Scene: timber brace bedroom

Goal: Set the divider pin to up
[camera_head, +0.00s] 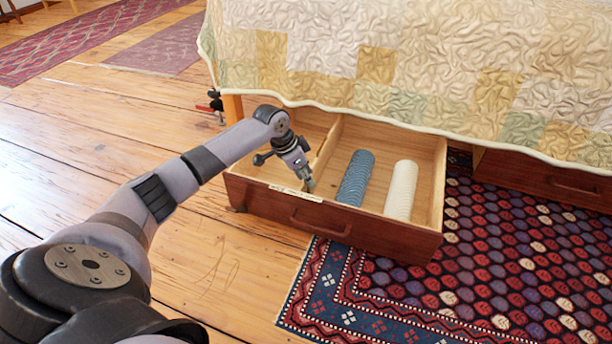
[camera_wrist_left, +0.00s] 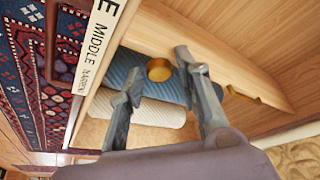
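The open wooden drawer (camera_head: 375,228) holds a thin divider (camera_head: 328,145) running front to back. In the left wrist view, a round brass knob (camera_wrist_left: 158,69), apparently the divider pin, shows between my left gripper's fingertips (camera_wrist_left: 157,66). The fingers are apart, with a visible gap between the knob and the left-hand finger; contact on the other side is unclear. A second brass piece (camera_wrist_left: 242,95) is partly hidden behind the right-hand finger. In the head view, my left gripper (camera_head: 309,186) points down just inside the drawer's front and hides the pin. My right gripper is out of view.
A blue roll (camera_head: 356,178) and a white roll (camera_head: 401,190) lie right of the divider. The quilted bed (camera_head: 400,60) overhangs the drawer's back. Bare floor (camera_head: 200,260) lies to the left.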

